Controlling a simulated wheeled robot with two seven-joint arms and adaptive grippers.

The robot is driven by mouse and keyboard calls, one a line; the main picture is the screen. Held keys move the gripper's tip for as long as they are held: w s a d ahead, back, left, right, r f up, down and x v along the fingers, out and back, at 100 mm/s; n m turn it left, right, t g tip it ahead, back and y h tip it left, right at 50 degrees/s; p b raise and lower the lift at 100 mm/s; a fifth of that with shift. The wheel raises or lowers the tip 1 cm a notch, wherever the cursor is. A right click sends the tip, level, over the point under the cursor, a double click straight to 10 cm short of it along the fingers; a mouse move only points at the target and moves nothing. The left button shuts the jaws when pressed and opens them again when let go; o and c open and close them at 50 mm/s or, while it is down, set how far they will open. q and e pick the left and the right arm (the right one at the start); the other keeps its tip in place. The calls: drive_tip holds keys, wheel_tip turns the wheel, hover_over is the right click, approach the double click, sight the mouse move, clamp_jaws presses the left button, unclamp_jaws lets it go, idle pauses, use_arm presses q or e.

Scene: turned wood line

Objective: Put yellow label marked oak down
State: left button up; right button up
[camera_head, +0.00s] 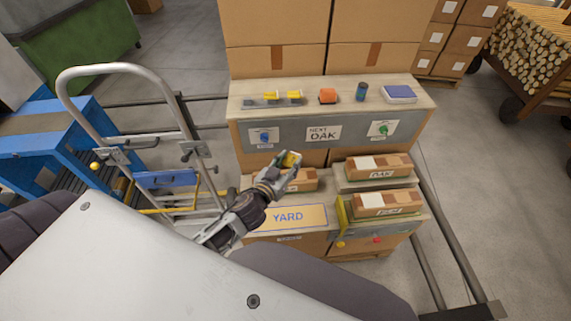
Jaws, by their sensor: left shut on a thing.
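My left gripper (287,166) is shut on a small yellow label (292,158), held above the front part of the bench. Any marking on the label is too small to read. Below and behind the gripper lies a brown carton (306,183), partly hidden by it. A carton marked OAK (392,173) lies to the right, and another carton (388,203) with hard-to-read lettering lies in front of that one. A tan panel marked YARD (312,215) is at the front left of the bench. My right gripper is not in view.
A raised shelf (335,91) behind carries yellow pieces (294,94), an orange block (327,95), a dark blue cylinder (361,91) and a blue-topped pad (399,92). Its front has a NEXT OAK sign (323,133). A hand truck (127,69) stands left.

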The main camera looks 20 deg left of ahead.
use_arm(q)
drive_tip(key=d+r+m+g+h, duration=0.1)
drive_tip(key=d+r+m+h, duration=0.2)
drive_tip(key=d+r, duration=0.3)
drive_tip(key=d+r+m+g+h, duration=0.2)
drive_tip(key=d+r+m+h, duration=0.2)
drive_tip(key=d+r, duration=0.3)
drive_tip(key=shift+s+r+g+h, duration=0.4)
drive_tip(key=shift+r+h, duration=0.5)
drive_tip(key=shift+r, duration=2)
drive_tip(key=shift+w+d+r, duration=0.15)
drive_tip(key=shift+d, duration=0.15)
drive_tip(key=w+d+r+n+t+y, duration=0.3)
drive_tip(key=w+d+r+n+y, duration=0.2)
drive_tip(key=n+y, duration=0.3)
drive_tip(key=shift+w+d+r+t+y, duration=0.25)
drive_tip(key=shift+w+d+t+y, duration=0.15)
drive_tip(key=shift+w+d+y, duration=0.55)
drive_tip(key=shift+s+a, duration=0.15)
drive_tip(key=shift+a, duration=0.15)
idle(0.4)
